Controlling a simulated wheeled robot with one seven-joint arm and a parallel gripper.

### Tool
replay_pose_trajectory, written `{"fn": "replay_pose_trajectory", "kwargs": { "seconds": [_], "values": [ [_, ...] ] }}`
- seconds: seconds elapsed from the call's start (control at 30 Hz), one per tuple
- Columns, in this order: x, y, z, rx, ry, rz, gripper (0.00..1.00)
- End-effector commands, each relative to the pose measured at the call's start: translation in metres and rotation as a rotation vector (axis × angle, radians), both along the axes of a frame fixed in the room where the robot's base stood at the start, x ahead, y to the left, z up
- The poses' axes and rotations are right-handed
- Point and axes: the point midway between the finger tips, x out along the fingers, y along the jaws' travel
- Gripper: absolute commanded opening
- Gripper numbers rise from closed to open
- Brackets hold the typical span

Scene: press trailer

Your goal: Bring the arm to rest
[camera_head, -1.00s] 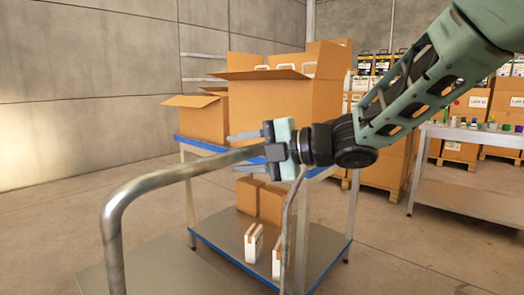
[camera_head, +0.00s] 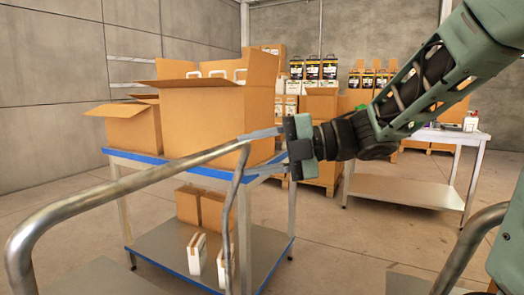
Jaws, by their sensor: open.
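My gripper (camera_head: 258,152) is at the end of my green and black arm, which reaches in from the upper right. Its two grey fingers point left and are spread apart, with nothing seen between them. In the picture the fingers overlap the right side of a large open cardboard box (camera_head: 200,115) and the edge of the blue-rimmed trolley table (camera_head: 190,170). I cannot tell whether they touch anything.
A metal handrail (camera_head: 110,190) crosses the foreground, with another rail (camera_head: 470,245) at lower right. A smaller open box (camera_head: 130,125) stands on the trolley. White cartons (camera_head: 197,255) are on its lower shelf. A side table (camera_head: 410,190) stands at right. Floor lies between the tables.

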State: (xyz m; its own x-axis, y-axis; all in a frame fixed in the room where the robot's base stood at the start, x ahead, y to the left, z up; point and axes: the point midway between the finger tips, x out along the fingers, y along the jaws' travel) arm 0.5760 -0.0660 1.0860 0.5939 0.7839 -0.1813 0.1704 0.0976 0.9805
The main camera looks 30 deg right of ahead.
Motion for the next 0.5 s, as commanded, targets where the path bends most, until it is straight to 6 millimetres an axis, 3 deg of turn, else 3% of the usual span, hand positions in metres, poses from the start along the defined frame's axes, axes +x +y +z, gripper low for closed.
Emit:
{"fn": "replay_pose_trajectory", "kwargs": {
  "seconds": [0.5],
  "values": [
    [-0.0063,-0.0078,0.0015,-0.001,0.001,0.001,0.46]
  ]
}}
